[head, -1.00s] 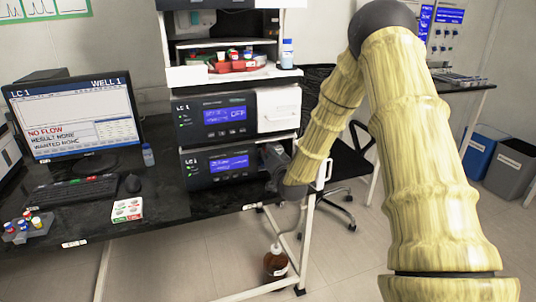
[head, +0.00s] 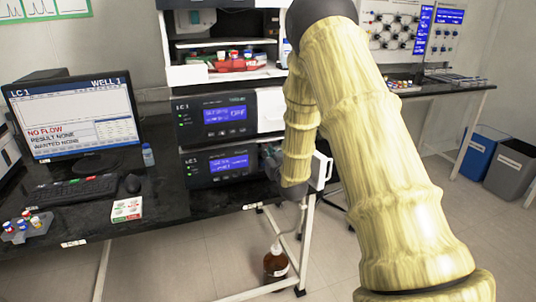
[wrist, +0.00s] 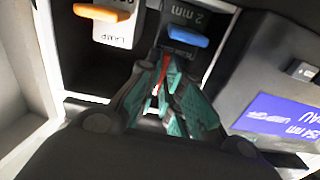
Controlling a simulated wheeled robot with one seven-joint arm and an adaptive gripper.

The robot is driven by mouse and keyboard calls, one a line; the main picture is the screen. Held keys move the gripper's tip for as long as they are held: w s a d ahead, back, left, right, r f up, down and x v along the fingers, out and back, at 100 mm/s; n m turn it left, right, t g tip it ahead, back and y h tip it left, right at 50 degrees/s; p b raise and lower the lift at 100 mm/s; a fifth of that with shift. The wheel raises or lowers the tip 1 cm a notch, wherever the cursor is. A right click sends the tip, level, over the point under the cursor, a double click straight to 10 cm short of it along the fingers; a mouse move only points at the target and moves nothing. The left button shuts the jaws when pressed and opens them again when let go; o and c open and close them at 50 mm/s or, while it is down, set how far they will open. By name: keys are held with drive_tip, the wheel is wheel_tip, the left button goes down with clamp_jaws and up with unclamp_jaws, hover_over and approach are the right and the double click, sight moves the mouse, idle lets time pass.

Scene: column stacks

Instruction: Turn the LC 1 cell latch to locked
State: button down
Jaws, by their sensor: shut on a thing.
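The lower LC 1 module (head: 208,180), with a blue display, is in the stack in the head view. My gripper (head: 268,160) is at its right end, mostly hidden by my arm. In the wrist view my gripper (wrist: 165,85) has its teal-padded fingers close around a narrow red lever (wrist: 163,70), apparently the cell latch. Most of that lever is hidden between the fingers, so its exact turn cannot be told. A blue handle (wrist: 188,36) below a "2 mm" label is just beyond the fingertips. An orange handle (wrist: 100,12) by a "LAMP" label is at upper left.
The module's display face (wrist: 282,118) stands close to the right of my fingers in the wrist view. The monitor (head: 72,115) reads NO FLOW. A brown bottle (head: 276,262) stands on the floor below the bench.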

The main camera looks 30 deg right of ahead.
drive_tip(key=shift+s+f+n, duration=0.1)
drive_tip(key=shift+f+n, duration=0.1)
drive_tip(key=shift+n, duration=0.1)
drive_tip(key=c, duration=1.7)
unclamp_jaws()
drive_tip(key=shift+o, duration=0.5)
drive_tip(key=shift+r, duration=0.1)
drive_tip(key=v, duration=1.2)
